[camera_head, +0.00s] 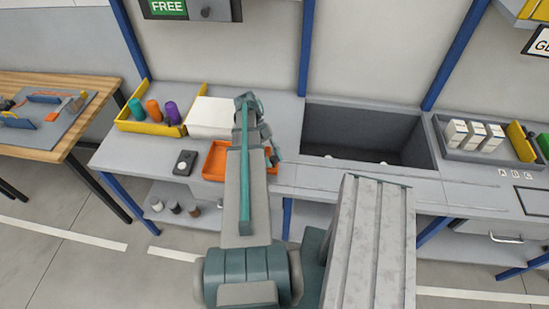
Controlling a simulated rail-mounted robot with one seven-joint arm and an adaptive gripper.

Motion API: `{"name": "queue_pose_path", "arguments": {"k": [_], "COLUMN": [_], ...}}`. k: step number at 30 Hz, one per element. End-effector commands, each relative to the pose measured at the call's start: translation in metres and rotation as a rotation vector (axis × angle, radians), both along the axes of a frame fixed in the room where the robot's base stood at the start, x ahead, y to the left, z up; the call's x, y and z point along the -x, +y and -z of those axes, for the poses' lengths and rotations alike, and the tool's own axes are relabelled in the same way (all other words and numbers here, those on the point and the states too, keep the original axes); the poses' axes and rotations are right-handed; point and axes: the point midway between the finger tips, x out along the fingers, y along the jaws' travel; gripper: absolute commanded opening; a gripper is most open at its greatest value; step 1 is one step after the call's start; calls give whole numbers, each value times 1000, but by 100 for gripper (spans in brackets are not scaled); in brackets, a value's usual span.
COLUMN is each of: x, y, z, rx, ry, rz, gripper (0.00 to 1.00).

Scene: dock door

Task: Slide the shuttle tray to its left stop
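An orange shallow tray (213,161) sits on the grey bench, left of the dark basin; I take it to be the shuttle tray, but no label shows. My forearm crosses in front of it and hides its middle. My gripper (271,157) seems to be at the tray's right end, below my wrist, mostly hidden by the arm. I cannot tell whether its fingers touch the tray or are open or shut. The tray's left stop cannot be made out.
A small dark box with a white button (184,163) stands left of the orange tray. Behind are a white block (210,112) and a yellow-sided tray (152,127) with coloured items. A recessed basin (350,126) and a grey tray (451,148) with white cartons lie right.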

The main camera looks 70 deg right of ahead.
Motion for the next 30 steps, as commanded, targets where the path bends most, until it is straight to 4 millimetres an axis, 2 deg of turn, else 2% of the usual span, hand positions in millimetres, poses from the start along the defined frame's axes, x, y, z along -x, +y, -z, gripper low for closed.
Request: {"name": "queue_pose_path", "arguments": {"k": [1,3,19,23,30], "x": [0,0,7,20,60], "y": [0,0,0,-1,-6], "z": [0,0,1,3,6], "rx": [1,0,2,3,4], "ry": [0,1,4,5,3], "rz": [-1,-1,1,3,3], "gripper": [48,56,56,56,56]}}
